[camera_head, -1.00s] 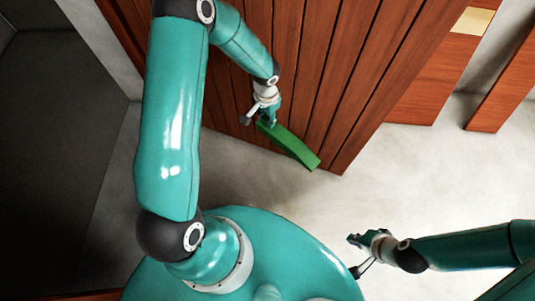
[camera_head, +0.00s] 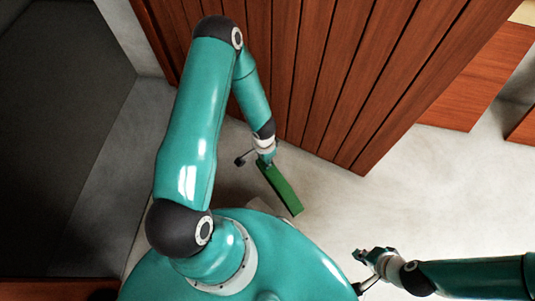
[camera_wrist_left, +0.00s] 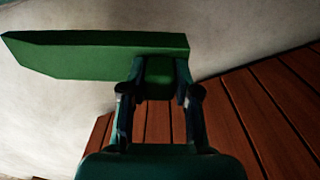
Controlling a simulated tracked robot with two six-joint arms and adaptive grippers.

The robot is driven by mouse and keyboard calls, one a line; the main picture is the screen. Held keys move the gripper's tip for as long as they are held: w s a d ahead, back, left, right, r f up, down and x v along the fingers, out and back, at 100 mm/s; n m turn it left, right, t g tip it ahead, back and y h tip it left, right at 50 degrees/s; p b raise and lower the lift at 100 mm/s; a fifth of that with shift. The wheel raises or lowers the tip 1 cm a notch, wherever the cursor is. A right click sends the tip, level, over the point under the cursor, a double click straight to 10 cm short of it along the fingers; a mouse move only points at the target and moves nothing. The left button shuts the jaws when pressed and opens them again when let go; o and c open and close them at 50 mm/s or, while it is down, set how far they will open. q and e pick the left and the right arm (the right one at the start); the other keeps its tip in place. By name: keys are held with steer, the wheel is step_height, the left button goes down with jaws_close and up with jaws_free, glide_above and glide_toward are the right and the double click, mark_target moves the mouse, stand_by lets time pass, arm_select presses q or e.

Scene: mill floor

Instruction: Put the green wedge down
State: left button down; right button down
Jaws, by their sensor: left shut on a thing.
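The green wedge (camera_head: 281,190) is a long green block, held at one end by my left gripper (camera_head: 268,163). In the head view it hangs out past the near edge of the wooden planked surface, above the pale floor. In the left wrist view the wedge (camera_wrist_left: 95,55) points to the left, its tapered end at the far left. The left fingers (camera_wrist_left: 159,85) close on its right end. My right gripper (camera_head: 370,254) is at the lower right, away from the wedge, and too small to tell whether it is open or shut.
The wooden planked surface (camera_head: 335,85) fills the upper middle; its planks (camera_wrist_left: 250,105) also show in the wrist view. Pale floor (camera_head: 430,200) lies clear to the right. A dark area (camera_head: 60,130) is at the left. More wooden pieces (camera_head: 460,100) are at the upper right.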

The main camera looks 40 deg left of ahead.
arm_select(q)
steer(key=shift+f+b, duration=2.45)
steer(key=shift+f, duration=5.3)
steer(key=shift+f, duration=0.1)
steer(key=c, duration=0.8)
jaws_free()
steer(key=shift+c, duration=0.2)
